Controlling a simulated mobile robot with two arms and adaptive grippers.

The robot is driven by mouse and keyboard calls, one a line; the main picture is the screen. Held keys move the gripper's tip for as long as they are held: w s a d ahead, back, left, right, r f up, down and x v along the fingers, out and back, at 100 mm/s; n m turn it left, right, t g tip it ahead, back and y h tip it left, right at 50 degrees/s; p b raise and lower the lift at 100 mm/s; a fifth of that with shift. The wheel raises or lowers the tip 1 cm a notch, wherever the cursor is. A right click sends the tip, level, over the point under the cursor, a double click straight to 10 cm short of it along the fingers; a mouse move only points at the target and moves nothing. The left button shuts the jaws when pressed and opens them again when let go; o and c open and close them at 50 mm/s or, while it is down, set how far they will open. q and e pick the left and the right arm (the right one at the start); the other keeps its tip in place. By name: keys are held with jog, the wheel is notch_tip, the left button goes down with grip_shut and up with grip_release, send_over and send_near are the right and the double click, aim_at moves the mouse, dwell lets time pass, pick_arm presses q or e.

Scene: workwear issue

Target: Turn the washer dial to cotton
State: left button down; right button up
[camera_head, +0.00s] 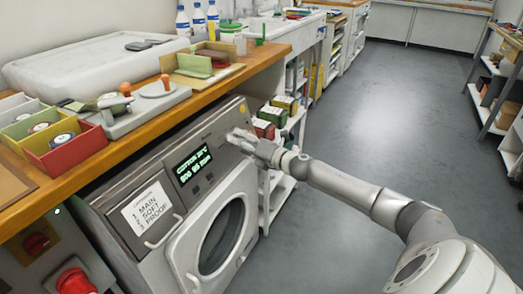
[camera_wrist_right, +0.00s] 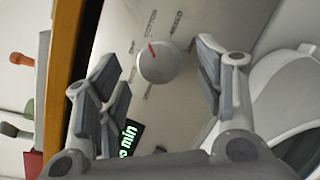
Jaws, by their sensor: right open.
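The washer (camera_head: 190,190) stands under the wooden counter, its round door closed. Its lit display (camera_head: 191,166) shows green text; the first line seems to read COTTON, and "min" shows in the right wrist view (camera_wrist_right: 127,138). The round grey dial (camera_wrist_right: 158,64) is on the panel, its red mark pointing up and slightly left, towards a small printed label (camera_wrist_right: 150,22) that seems to read COTTON. My right gripper (camera_head: 243,137) is at the panel's right end. In the wrist view its open fingers (camera_wrist_right: 160,85) stand either side of the dial, apart from it. My left gripper is not in view.
The counter edge (camera_head: 150,133) runs just above the panel. A drawer with a paper label (camera_head: 147,208) is left of the display. Shelves with boxes (camera_head: 285,105) stand beyond the washer. The grey floor (camera_head: 400,120) to the right is clear.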

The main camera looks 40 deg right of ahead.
jog(key=s+d+r, duration=0.1)
jog(key=s, duration=0.8)
jog(key=shift+s+d, duration=0.3)
jog(key=shift+s, duration=0.05)
dwell(0.3)
